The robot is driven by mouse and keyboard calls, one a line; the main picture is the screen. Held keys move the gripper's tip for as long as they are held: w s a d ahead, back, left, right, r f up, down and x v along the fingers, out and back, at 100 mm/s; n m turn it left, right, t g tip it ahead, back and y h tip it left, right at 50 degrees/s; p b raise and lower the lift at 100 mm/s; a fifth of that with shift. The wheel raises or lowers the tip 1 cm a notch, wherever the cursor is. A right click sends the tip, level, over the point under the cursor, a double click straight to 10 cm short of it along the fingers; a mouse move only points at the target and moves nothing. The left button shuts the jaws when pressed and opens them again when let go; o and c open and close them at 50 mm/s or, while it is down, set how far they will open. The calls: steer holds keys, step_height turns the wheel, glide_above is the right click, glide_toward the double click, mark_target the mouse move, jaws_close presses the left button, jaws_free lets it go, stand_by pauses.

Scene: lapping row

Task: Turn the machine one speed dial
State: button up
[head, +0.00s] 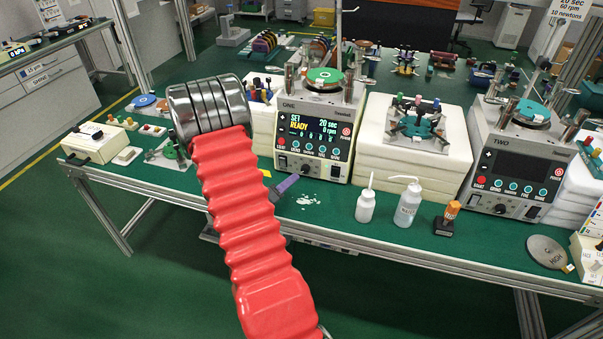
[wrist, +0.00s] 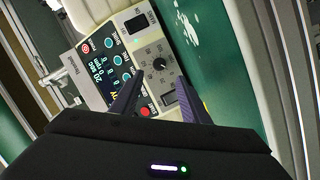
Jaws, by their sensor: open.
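Machine one (head: 316,122) is a cream box labelled ONE on the green bench, with a lit display reading SET, READY and 20 sec. Its speed dial (head: 307,169) is a small dark knob low on the front. In the wrist view, the dial (wrist: 159,64) is a black knob on a grey scale plate. My gripper (wrist: 158,80) is open, with its two dark purple fingers pointing at the dial, which shows between and just beyond the tips. I cannot tell whether they touch it. In the head view, only a purple finger (head: 287,183) shows; my red-sleeved arm hides the rest.
Machine two (head: 517,150) stands to the right with a dark display. Two white bottles (head: 407,204) and an orange-topped stamp (head: 447,218) stand between the machines near the bench front. White foam blocks (head: 415,160) sit beside machine one. A cream box (head: 93,143) is at left.

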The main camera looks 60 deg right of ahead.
mark_target(304, 171)
steer(key=x, duration=0.9)
steer(key=shift+c, duration=0.3)
